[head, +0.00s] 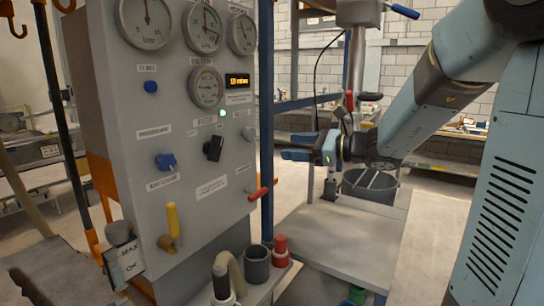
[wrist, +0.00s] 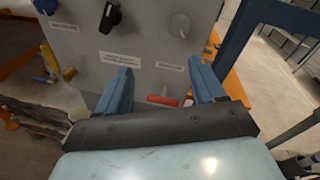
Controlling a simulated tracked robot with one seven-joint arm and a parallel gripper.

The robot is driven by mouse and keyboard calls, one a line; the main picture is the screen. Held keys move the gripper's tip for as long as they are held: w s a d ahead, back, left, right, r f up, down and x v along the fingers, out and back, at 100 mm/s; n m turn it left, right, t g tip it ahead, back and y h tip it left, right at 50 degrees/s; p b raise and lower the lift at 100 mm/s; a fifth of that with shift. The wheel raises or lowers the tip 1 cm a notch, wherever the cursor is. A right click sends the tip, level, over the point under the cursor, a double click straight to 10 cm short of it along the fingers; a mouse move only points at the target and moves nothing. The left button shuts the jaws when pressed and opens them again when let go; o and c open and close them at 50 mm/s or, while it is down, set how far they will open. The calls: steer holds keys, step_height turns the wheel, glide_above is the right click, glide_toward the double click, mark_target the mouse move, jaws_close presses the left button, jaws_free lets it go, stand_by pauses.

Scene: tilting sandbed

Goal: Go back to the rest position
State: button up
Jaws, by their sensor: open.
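My gripper (head: 300,148) is held out in front of the right side of the grey control panel (head: 125,90). In the wrist view its two blue fingers (wrist: 160,88) stand apart with nothing between them. Beyond them is the panel face (wrist: 150,40), with a red-handled lever (wrist: 163,100) low down between the fingers in the picture. In the head view that red lever (head: 257,193) sits at the panel's lower right edge. A black knob (head: 214,148), a blue knob (head: 165,161) and a yellow lever (head: 172,222) are also on the panel. My gripper appears apart from all of them.
A blue frame post (head: 267,120) stands just right of the panel. A grey table (head: 345,240) lies below my arm, with a dark bucket (head: 370,187) behind it. Pipe fittings with a red cap (head: 281,245) stand at the panel's foot.

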steer(key=s+f+n+g+h, duration=0.3)
steer(key=s+n, duration=0.2)
steer(key=s, duration=0.3)
steer(key=s+f+n+g+h, duration=0.2)
steer(key=s+n+h, duration=0.1)
steer(key=s+n, duration=0.4)
steer(key=s+d+f+n+t+h, duration=0.1)
steer(key=s+d+n+t+h, duration=0.1)
steer(key=s+d+n+h, duration=0.6)
steer(key=s+d, duration=0.1)
steer(key=d, duration=0.2)
steer(key=shift+s+f+h, duration=0.15)
steer(key=shift+s+h, duration=0.05)
steer(key=shift+h, duration=0.2)
steer(key=shift+a, duration=0.1)
stand_by(3.6)
